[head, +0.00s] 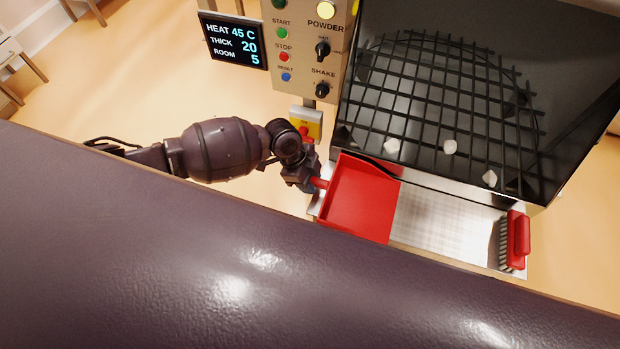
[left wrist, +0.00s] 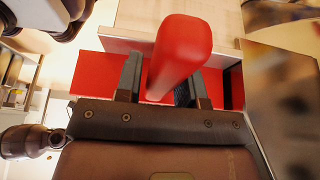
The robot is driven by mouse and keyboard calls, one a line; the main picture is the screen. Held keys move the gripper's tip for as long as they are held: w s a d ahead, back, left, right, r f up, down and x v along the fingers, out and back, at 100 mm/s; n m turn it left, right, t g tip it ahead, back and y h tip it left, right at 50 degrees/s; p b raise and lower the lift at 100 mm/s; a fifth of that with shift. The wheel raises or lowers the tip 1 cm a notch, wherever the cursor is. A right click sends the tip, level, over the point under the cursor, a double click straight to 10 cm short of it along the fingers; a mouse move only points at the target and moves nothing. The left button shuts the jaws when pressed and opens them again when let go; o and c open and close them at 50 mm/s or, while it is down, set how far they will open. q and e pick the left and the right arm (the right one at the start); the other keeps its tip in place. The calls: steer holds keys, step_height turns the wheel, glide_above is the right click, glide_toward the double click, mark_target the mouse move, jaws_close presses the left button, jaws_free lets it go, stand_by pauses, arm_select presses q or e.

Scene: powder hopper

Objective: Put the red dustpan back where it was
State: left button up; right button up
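The red dustpan (head: 362,202) lies over the left end of the metal shelf (head: 438,226) in front of the hopper. Its handle points left. My left gripper (head: 316,183) is at that handle in the head view. The red pan also shows behind the fingers. I cannot tell whether the pan rests on the shelf or is just above it. My right gripper is not in view.
A red-backed brush (head: 518,240) stands at the shelf's right end, with bare shelf between it and the dustpan. The dark hopper grate (head: 440,90) behind holds three white lumps. A control panel (head: 300,50) and a red stop button on a yellow box (head: 309,122) are close behind my left arm.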

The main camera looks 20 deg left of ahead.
arm_select(q)
steer(key=shift+o, duration=1.1)
steer(key=shift+v, duration=6.1)
steer(key=s+d+f+n+t+h, duration=0.2)
steer(key=s+d+f+n+t, duration=0.15)
steer(key=d+n+t, duration=0.2)
steer(key=s+a+f+n+t+y, duration=0.2)
steer(key=s+a+n+t+y, duration=0.4)
steer(key=s+a+n, duration=0.4)
steer(key=a+n, duration=0.1)
steer(key=a, duration=0.3)
steer(key=shift+s+a+f+y, duration=0.15)
steer(key=shift+s+f+y, duration=0.05)
steer(key=shift+f+y, duration=0.2)
steer(key=shift+n, duration=0.25)
